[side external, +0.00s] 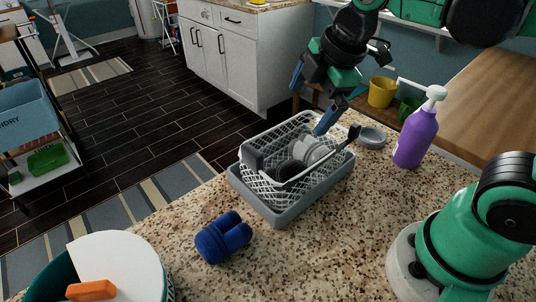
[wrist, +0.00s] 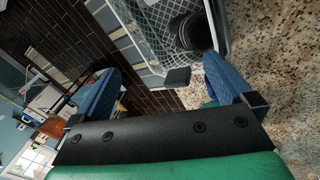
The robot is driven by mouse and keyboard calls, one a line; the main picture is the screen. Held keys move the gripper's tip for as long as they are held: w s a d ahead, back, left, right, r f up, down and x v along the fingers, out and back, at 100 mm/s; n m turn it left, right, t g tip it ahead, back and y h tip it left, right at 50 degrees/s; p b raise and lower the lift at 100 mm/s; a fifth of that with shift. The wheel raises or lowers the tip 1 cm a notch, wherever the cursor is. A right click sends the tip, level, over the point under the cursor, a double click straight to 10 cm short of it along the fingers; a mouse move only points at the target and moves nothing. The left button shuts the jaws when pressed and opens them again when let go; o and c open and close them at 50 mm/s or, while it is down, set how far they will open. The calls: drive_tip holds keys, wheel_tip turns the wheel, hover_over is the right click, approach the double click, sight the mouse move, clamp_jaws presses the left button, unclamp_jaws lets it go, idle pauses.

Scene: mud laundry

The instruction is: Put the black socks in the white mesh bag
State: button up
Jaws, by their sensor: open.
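The white mesh bag (side external: 259,157) looks like an open lattice basket and sits in a grey tray (side external: 282,218) on the speckled counter. A dark bundle that looks like the black socks (side external: 289,171) lies inside it, beside a grey-and-white bundle (side external: 310,151). In the wrist view a black ribbed bundle (wrist: 190,32) shows within the white mesh (wrist: 150,20) at the top. My gripper (side external: 312,100) is open and empty, above the far edge of the mesh. Its blue fingers stand wide apart in the wrist view (wrist: 165,88).
A blue rolled bundle (side external: 222,238) lies on the counter in front of the tray. A purple pump bottle (side external: 416,137) and a small grey dish (side external: 372,138) stand to the right. A white-lidded container (side external: 115,260) is at the front left. The counter between them is clear.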

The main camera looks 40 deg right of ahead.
sight(315, 151)
drive_tip(key=m, duration=0.2)
drive_tip(key=f+m+t, duration=0.1)
drive_tip(key=m, duration=0.2)
drive_tip(key=d+f+m, duration=0.1)
drive_tip(key=m, duration=0.1)
drive_tip(key=shift+s+m+t, duration=0.2)
drive_tip(key=shift+m+t, duration=0.1)
drive_tip(key=m, duration=0.3)
drive_tip(key=shift+d+f+t, duration=0.25)
drive_tip(key=shift+f+t, duration=0.05)
drive_tip(key=m, duration=0.4)
drive_tip(key=shift+s+d+f+t, duration=0.1)
drive_tip(key=shift+d+f+t, duration=0.15)
drive_tip(key=shift+f+t, duration=0.15)
